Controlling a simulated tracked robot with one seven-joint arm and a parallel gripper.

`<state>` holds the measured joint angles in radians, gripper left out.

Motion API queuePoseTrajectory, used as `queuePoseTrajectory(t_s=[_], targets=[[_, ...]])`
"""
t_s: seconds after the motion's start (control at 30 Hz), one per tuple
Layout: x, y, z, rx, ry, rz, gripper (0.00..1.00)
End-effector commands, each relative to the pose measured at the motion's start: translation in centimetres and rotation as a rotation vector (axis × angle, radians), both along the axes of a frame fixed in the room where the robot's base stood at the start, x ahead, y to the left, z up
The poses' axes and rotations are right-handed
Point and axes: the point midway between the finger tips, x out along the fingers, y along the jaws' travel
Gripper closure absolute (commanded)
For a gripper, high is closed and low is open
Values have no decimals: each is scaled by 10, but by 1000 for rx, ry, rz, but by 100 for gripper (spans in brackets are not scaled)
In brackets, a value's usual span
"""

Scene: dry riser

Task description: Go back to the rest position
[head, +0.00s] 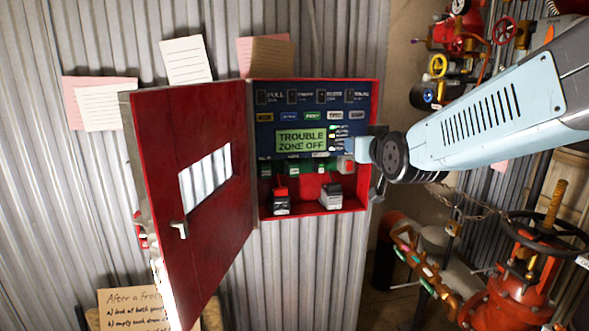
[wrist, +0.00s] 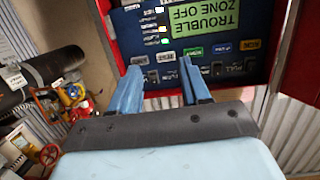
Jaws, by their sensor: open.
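My gripper (wrist: 160,85) is open and empty in the wrist view, its two blue fingers spread in front of the alarm panel (wrist: 205,50), which looks upside down there. In the head view my gripper (head: 366,150) is at the right edge of the red panel box (head: 374,95). My arm reaches in from the right, and the gripper's fingertips are partly hidden. The box's red door (head: 205,130) stands open to the left. The green display (head: 301,141) reads "TROUBLE ZONE OFF". I cannot tell whether the fingers touch the panel.
Corrugated metal wall (head: 320,270) surrounds the box. Paper notes (head: 186,60) are fixed above it, and a handwritten card (head: 135,307) is at lower left. Red valves and pipes (head: 515,300) with a handwheel (head: 548,230) stand at right, below my arm. More valves (head: 470,40) are at upper right.

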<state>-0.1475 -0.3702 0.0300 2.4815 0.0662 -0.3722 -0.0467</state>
Motion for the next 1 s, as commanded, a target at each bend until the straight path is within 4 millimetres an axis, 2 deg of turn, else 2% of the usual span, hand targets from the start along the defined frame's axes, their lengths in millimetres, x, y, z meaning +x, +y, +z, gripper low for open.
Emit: queuePoseTrajectory(t_s=[0.37,0.7,0.83,1.0], targets=[[-86,-42,-40,-47,420,-59,53],[-186,-71,-70,-65,781,-118,53],[-212,-76,-75,-67,866,-132,53],[-225,-79,-78,-67,908,-140,53]])
